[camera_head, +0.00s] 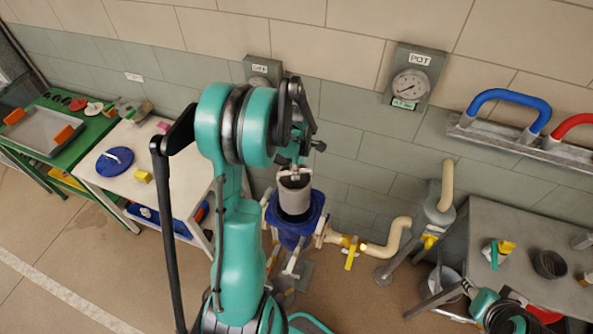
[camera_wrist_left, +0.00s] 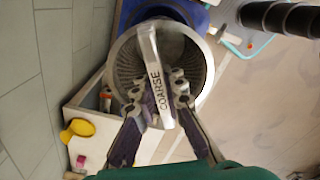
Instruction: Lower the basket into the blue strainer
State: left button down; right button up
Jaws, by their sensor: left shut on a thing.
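The basket (camera_head: 295,200) is a grey metal mesh cup. In the left wrist view its round rim and flat handle marked COARSE (camera_wrist_left: 155,65) show from above. My left gripper (camera_head: 293,172) is shut on the handle, its two fingers on either side of it in the wrist view (camera_wrist_left: 160,92). The basket hangs roughly upright over the mouth of the blue strainer (camera_head: 290,234); I cannot tell whether its lower end is inside. The strainer's blue rim shows behind the basket in the wrist view (camera_wrist_left: 185,14). A teal and black part of my right arm is at lower right; its fingers are unclear.
Cream pipe (camera_head: 385,249) with a yellow valve lever (camera_head: 351,253) leaves the strainer to the right. A white table (camera_head: 178,165) with a blue lid (camera_head: 114,161) stands left. A grey table (camera_head: 500,225) stands right. The tiled wall with the POT gauge (camera_head: 411,84) is behind.

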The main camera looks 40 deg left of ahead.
pick_arm(q)
jog(key=shift+f, duration=0.55)
notch_tip(320, 180, down, 19)
jog(key=b, duration=1.7)
jog(key=shift+b, duration=0.3)
jog(key=shift+w+r, duration=0.1)
jog(key=shift+b, duration=0.3)
jog(key=shift+f+b, duration=0.9)
jog(key=shift+f, duration=0.05)
jog(key=shift+f+b, duration=0.3)
jog(key=shift+b, duration=0.05)
jog(key=shift+f+b, duration=0.7)
jog(key=shift+b, duration=0.1)
dwell(1.6)
